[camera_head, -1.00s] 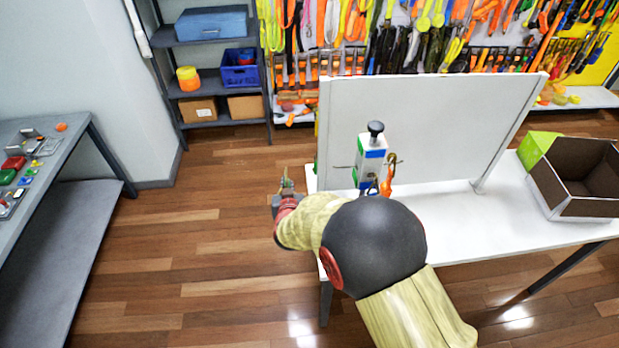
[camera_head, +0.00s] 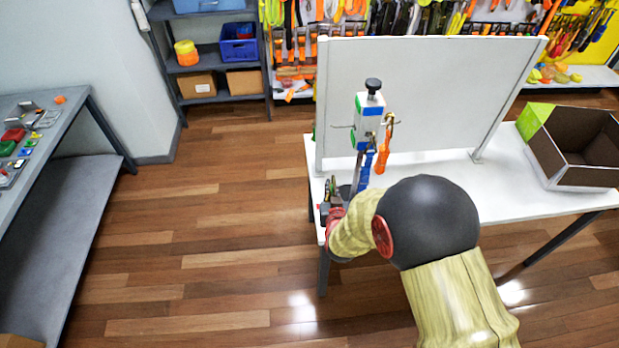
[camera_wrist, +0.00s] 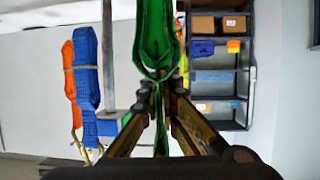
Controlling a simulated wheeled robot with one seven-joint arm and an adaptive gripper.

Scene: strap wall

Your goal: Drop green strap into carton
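The green strap (camera_wrist: 155,38) fills the upper middle of the wrist view. My gripper (camera_wrist: 160,95) has its two fingers pinched at the strap's narrow neck. In the head view my gripper (camera_head: 333,195) is at the table's left end, left of the strap stand, with the strap mostly hidden. The carton (camera_head: 546,158) stands open on the table's right end, with dark inner walls and a light green flap. The stand (camera_head: 368,112) bears a blue strap (camera_head: 366,168) and an orange strap (camera_head: 383,155); its left hook looks bare.
A white upright panel (camera_head: 425,95) stands on the white table (camera_head: 510,200) behind the stand. The tabletop between stand and carton is clear. A grey bench (camera_head: 62,230) is at left, with open floor between. Shelves (camera_head: 215,60) and a strap wall are behind.

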